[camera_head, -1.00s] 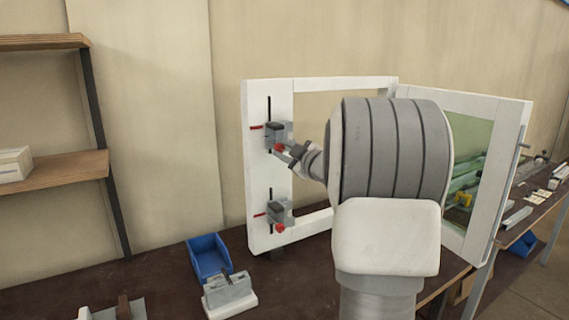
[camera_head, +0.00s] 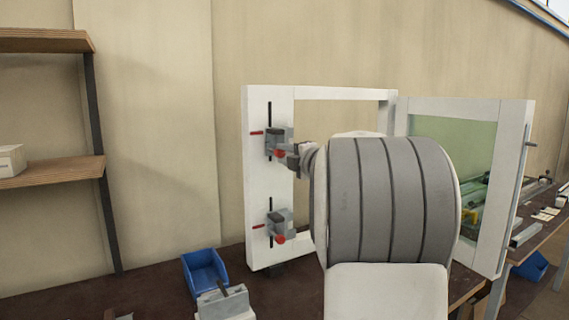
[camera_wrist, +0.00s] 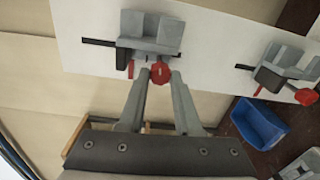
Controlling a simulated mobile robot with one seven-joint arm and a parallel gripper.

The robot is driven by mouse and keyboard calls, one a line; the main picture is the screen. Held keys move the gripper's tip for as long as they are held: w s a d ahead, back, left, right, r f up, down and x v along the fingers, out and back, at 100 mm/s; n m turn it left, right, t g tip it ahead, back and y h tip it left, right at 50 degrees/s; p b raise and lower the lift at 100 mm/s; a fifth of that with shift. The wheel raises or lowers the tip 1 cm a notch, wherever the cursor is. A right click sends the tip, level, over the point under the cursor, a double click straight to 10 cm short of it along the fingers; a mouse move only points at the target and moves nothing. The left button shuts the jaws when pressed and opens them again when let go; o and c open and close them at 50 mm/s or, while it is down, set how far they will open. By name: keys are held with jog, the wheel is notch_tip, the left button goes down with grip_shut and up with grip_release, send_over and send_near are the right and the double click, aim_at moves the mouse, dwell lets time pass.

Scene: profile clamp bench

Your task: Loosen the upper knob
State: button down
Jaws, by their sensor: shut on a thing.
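The upper knob (camera_head: 280,153) is small and red, on the front of the upper grey clamp (camera_head: 274,138) on the white frame. My gripper (camera_head: 291,155) reaches it from the right, with my arm partly blocking the view. In the wrist view the red upper knob (camera_wrist: 160,73) sits between the two fingertips of my gripper (camera_wrist: 159,78), which is shut on it. The upper clamp (camera_wrist: 150,32) is just beyond the fingers. The lower clamp (camera_head: 279,220) has its own red knob (camera_head: 281,239), free of the gripper, which also shows in the wrist view (camera_wrist: 306,97).
The white frame (camera_head: 256,180) stands on the dark bench (camera_head: 150,290), with a hinged glazed panel (camera_head: 515,180) at its right. A blue bin (camera_head: 205,270) and a grey block (camera_head: 225,303) are at the lower left. A shelf (camera_head: 50,172) stands far left.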

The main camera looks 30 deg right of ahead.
jog(key=shift+n+b, duration=0.35)
jog(key=shift+n, duration=0.15)
jog(key=c, duration=0.6)
grip_release()
jog(key=shift+s, duration=0.1)
jog(key=s+a, duration=0.1)
jog(key=s, duration=1.6)
jog(key=shift+r, duration=0.3)
jog(key=shift+s+a, duration=0.1)
